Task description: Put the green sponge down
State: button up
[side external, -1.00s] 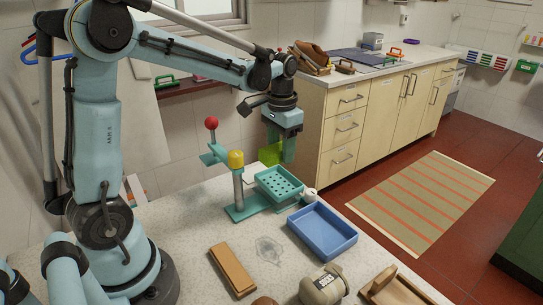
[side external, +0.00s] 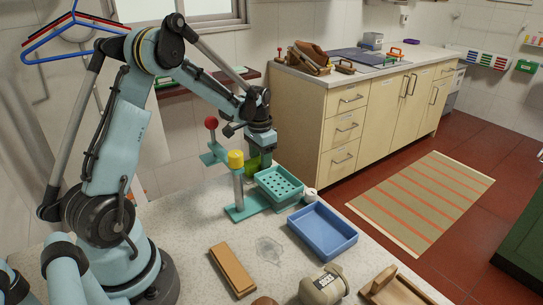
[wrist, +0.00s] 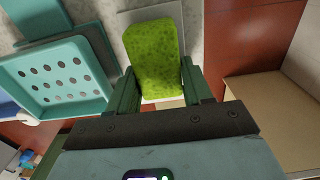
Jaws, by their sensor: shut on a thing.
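The green sponge (wrist: 155,55) is between the two fingers of my gripper (wrist: 160,90) in the wrist view. My gripper is shut on it. In the side external view the sponge (side external: 253,168) is partly hidden by my gripper (side external: 264,162), just behind the teal perforated tray (side external: 278,184). In the wrist view the perforated tray (wrist: 68,78) lies to the left of the sponge, apart from it. A pale flat plate (wrist: 150,15) shows behind the sponge. I cannot tell whether the sponge touches it.
A teal stand has a red ball (side external: 211,122) and a yellow knob (side external: 236,158) close to my gripper's left. The counter's back edge is near the sponge.

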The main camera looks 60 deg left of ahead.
jog(key=shift+f, duration=0.3)
jog(key=o, duration=1.1)
notch_tip(320, 180, up, 11)
jog(key=s+d+t, duration=0.2)
jog(key=s+d, duration=0.1)
jog(key=d, duration=0.3)
jog(key=s+d+r+t, duration=0.1)
jog(key=s+d+t, duration=0.1)
jog(key=s+d, duration=0.2)
jog(key=s+d+r+t, duration=0.1)
jog(key=s+d+t, duration=0.2)
jog(key=d, duration=0.6)
jog(key=shift+s+d+r, duration=0.25)
jog(key=shift+s, duration=0.35)
